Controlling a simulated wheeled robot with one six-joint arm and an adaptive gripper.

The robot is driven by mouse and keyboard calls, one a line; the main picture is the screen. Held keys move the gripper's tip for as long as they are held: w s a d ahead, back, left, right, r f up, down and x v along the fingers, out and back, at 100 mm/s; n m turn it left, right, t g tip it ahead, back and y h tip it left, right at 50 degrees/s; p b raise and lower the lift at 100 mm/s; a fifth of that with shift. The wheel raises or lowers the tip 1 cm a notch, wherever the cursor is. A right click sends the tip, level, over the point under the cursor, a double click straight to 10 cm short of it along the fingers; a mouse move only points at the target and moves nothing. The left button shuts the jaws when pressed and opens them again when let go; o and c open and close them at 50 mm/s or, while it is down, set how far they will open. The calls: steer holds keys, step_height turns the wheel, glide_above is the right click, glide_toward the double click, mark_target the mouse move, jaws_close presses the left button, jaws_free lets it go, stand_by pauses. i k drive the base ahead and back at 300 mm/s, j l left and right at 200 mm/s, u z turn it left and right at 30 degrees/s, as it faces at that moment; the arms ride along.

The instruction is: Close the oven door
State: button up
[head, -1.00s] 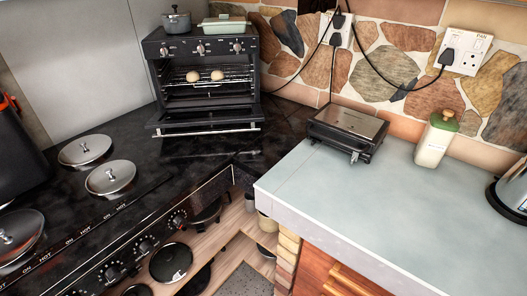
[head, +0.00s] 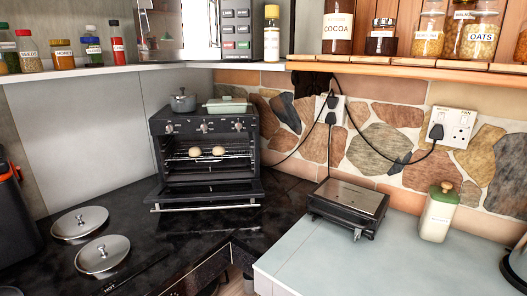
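The small black oven (head: 204,150) stands on the dark counter in the back corner. Its door (head: 205,194) is folded down open at the front, with a silver handle bar (head: 205,207) along its outer edge. Two round pale buns (head: 206,151) sit on the wire rack inside. Three knobs line the panel above the opening. My gripper does not show in the head view.
A grey pot (head: 184,102) and a green dish (head: 227,107) stand on top of the oven. Silver hob lids (head: 103,254) lie at the left. Shelves with jars hang above.

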mark_target(156, 197)
steer(key=i+j, duration=0.15)
steer(key=j, duration=0.2)
steer(key=i+j, duration=0.15)
steer(key=j, duration=0.25)
steer(key=i+j+z, duration=0.1)
steer(key=j, duration=0.25)
steer(key=i, duration=0.1)
